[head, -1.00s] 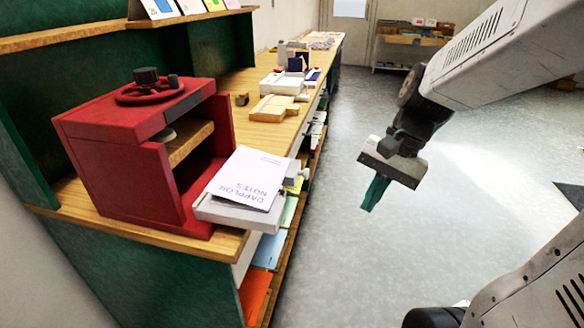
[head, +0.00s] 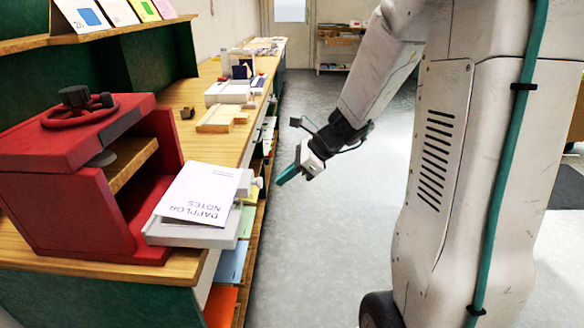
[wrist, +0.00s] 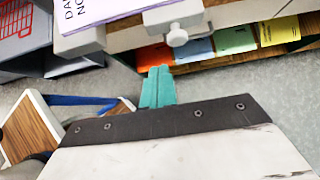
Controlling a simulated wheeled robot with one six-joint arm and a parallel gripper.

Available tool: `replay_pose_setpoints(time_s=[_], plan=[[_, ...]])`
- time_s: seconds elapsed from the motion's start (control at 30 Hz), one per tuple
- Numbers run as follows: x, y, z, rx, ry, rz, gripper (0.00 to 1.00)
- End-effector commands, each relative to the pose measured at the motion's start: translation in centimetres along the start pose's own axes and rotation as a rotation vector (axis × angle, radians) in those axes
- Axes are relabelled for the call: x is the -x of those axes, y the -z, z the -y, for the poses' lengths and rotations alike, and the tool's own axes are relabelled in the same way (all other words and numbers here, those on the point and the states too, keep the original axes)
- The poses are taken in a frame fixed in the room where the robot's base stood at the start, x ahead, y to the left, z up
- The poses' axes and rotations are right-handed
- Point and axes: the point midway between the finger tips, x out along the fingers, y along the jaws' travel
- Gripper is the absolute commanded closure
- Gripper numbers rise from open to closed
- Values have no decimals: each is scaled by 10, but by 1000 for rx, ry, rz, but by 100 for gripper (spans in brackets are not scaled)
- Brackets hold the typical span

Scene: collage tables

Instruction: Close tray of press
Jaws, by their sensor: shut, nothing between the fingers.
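The red press (head: 75,190) stands on the wooden bench at the left in the head view.
The wooden bench (head: 190,118) runs away to the back with wooden blocks (head: 222,118) and other items on it. Shelves under it hold coloured sheets (head: 231,262). The grey floor (head: 310,240) of the aisle beside the bench is clear.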

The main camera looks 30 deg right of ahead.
Motion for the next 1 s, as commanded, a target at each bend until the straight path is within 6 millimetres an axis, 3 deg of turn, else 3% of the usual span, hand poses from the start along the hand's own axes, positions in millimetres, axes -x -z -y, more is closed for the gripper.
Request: replay_pose_setpoints(time_s=[0.17,0.4,0.83,1.0], plan=[[-39,0,-2,1,-7,-2,100],[-60,-24,-2,5,-4,-1,100],[-70,-34,-7,7,-6,-1,100],[-66,-30,-1,1,0,-1,100]])
